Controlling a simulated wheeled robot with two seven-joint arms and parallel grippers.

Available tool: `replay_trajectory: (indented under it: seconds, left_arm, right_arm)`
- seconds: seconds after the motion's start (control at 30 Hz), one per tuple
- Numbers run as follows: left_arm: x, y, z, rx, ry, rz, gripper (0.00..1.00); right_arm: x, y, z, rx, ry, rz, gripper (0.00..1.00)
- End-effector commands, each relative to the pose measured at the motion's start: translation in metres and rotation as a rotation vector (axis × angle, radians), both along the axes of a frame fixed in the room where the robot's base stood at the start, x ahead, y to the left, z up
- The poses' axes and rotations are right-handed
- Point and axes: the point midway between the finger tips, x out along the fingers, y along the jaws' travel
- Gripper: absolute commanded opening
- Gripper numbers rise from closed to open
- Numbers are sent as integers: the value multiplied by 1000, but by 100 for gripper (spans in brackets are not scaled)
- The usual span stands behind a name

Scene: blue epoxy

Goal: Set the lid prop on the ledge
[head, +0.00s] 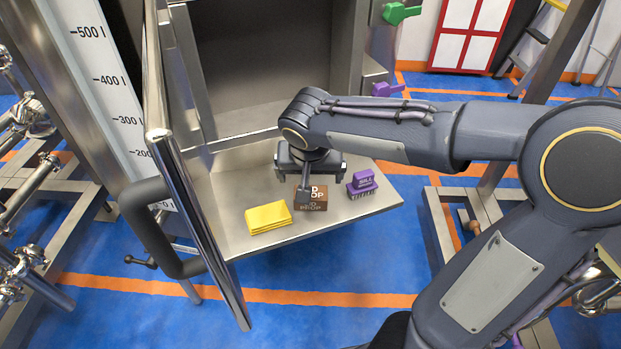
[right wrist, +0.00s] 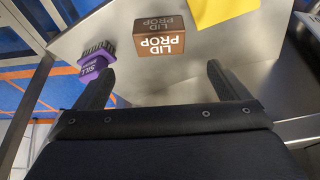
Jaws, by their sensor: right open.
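The lid prop (head: 312,203) is a small brown block with white lettering. It sits on the grey metal ledge (head: 350,220) in front of the open cabinet. It also shows in the right wrist view (right wrist: 161,36), ahead of the fingertips. My right gripper (head: 307,180) is over the ledge just behind the block, and one finger overlaps it in the head view. In the right wrist view the two fingers (right wrist: 160,82) are spread with nothing between them. My left gripper is not in view.
A yellow folded cloth (head: 268,217) lies left of the block. A purple brush (head: 362,182) marked SILL stands to its right. A steel door with a long bar handle (head: 178,190) stands open at the left. The open cabinet interior (head: 265,60) is empty where visible.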

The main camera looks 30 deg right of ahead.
Motion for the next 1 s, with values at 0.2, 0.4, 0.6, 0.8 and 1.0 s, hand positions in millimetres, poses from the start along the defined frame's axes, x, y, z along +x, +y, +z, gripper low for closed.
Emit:
replay_trajectory:
  seconds: [0.2, 0.4, 0.6, 0.8, 1.0]
  left_arm:
    - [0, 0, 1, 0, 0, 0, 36]
    - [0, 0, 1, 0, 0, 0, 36]
    - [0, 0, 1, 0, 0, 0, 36]
    - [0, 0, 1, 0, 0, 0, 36]
    - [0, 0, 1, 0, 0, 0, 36]
  right_arm:
    - [-37, -5, 5, 76, 20, 53, 94]
    - [-124, 6, -3, 261, -17, 238, 94]
    - [-176, 32, -12, 343, -133, 392, 94]
    - [-189, 43, -16, 353, -183, 447, 94]
    - [-188, 43, -16, 353, -183, 449, 94]
